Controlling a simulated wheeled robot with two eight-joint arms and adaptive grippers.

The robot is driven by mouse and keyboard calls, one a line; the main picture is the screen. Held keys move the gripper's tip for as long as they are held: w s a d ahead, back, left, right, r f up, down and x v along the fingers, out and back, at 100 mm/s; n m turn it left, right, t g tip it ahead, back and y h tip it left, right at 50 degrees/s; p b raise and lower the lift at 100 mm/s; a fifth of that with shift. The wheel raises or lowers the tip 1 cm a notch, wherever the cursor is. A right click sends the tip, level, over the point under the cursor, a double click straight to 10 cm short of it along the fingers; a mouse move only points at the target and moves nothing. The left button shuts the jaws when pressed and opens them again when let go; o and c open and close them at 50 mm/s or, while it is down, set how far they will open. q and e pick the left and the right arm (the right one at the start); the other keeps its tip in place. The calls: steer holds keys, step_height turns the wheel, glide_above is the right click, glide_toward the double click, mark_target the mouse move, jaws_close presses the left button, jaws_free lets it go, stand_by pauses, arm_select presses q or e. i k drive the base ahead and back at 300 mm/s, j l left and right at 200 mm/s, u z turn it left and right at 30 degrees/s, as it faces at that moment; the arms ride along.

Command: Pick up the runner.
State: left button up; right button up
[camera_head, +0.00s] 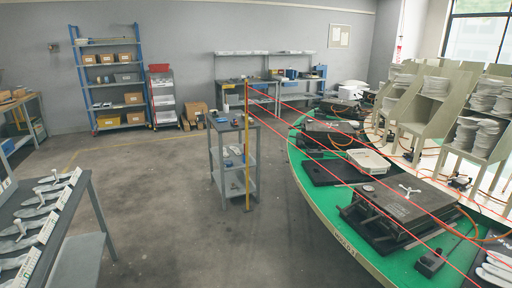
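A small white branched piece (409,191), which looks like the runner, lies on top of the nearest dark flat mould (385,205). That mould sits on the green carousel table (345,240) at the right. No gripper shows in the head view, and nothing is seen touching the piece.
Thin red lines cross above the carousel from a yellow post (247,160). A grey cart (216,165) stands left of the carousel. A grey bench (75,205) with several insole-shaped pieces is at the left.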

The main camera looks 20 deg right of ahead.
mark_target(409, 190)
steer(key=i+l+z, duration=0.1)
steer(key=i+z, duration=0.6)
steer(key=z, duration=0.2)
steer(key=i+j+z, duration=0.1)
steer(key=i+z, duration=0.25)
steer(key=z, duration=0.15)
steer(key=i+j+z, duration=0.25)
steer(key=z, duration=0.2)
steer(key=i+j+z, duration=0.3)
steer(key=z, duration=0.15)
